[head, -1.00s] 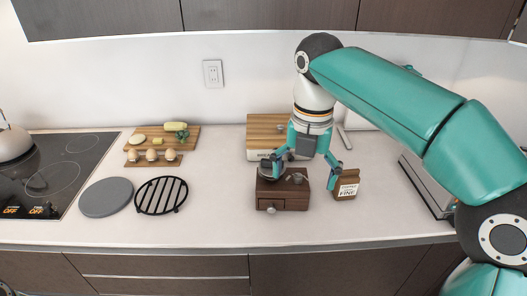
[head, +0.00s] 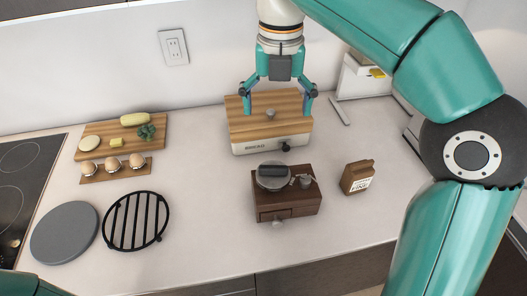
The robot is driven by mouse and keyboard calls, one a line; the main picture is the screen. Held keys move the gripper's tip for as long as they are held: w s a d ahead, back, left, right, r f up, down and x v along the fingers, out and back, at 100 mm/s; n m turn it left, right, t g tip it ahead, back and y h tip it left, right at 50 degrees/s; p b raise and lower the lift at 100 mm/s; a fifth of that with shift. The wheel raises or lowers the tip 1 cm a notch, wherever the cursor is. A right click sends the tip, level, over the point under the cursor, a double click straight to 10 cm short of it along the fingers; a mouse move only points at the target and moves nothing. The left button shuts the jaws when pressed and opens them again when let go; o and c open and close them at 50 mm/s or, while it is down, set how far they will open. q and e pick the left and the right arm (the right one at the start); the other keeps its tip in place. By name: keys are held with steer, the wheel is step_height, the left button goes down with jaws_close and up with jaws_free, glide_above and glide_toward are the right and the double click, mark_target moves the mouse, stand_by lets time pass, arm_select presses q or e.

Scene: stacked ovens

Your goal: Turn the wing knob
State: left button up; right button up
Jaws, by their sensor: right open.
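A dark brown wooden box (head: 288,205) stands on the counter, with a small drawer and round pull at its front. My right gripper (head: 276,113) is open and empty, pointing down over the bread box behind the brown box. Its fingers appear on either side of the lid knob; whether they touch the lid is unclear. My left gripper is out of view.
The bread box (head: 262,144) has a wooden lid and a dark front knob. A small brown bag (head: 358,177) stands right of the brown box. A black round rack (head: 136,221), grey disc (head: 64,232), eggs and cutting board (head: 92,135) lie left. Counter between is clear.

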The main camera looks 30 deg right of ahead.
mark_target(273, 166)
step_height(273, 166, down, 17)
steer(key=shift+a+r+b, duration=0.1)
steer(key=shift+r+b, duration=0.05)
steer(key=shift+b, duration=0.75)
steer(key=shift+w, duration=0.1)
steer(key=c, duration=1.1)
